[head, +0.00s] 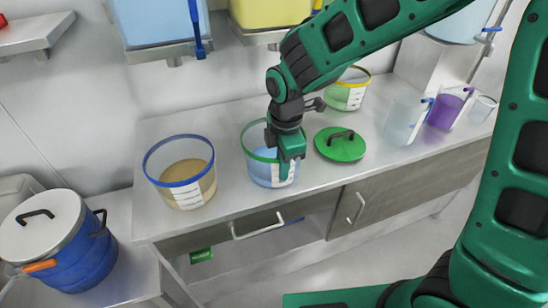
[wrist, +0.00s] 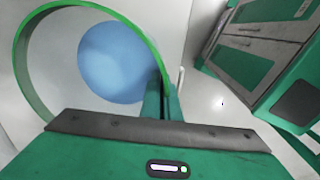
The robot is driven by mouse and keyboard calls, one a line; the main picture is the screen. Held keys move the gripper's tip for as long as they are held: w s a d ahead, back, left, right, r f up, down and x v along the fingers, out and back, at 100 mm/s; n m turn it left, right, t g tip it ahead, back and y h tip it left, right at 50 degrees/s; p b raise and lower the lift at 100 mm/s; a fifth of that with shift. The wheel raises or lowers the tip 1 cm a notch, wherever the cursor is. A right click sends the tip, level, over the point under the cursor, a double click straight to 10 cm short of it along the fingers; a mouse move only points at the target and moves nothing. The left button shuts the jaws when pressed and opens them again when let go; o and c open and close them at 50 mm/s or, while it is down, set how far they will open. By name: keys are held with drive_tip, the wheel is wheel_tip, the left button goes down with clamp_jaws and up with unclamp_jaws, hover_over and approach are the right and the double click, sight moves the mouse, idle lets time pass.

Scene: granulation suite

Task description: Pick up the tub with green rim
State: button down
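The tub with green rim (head: 248,161) is clear, holds blue contents and has a white scale label. It is upright on the counter in the head view, left of the green lid; I cannot tell if its base is slightly raised. In the wrist view its green rim (wrist: 22,62) curves around the blue contents (wrist: 118,62). My gripper (head: 291,166) points down at the tub's right front side. In the wrist view my gripper's fingers (wrist: 162,98) are close together at the rim, with the tub's wall between them. The exact contact is partly hidden.
A blue-rimmed tub (head: 181,171) with tan contents stands to the left. A green lid (head: 340,144) lies to the right. A yellow-green-rimmed tub (head: 347,90) stands behind. Clear and purple jugs (head: 445,110) are at the right. A blue drum (head: 75,255) is at lower left.

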drive_tip(key=shift+r, duration=0.1)
idle(0.5)
wheel_tip(320, 180, up, 10)
drive_tip(key=shift+f, duration=0.1)
idle(0.3)
idle(0.5)
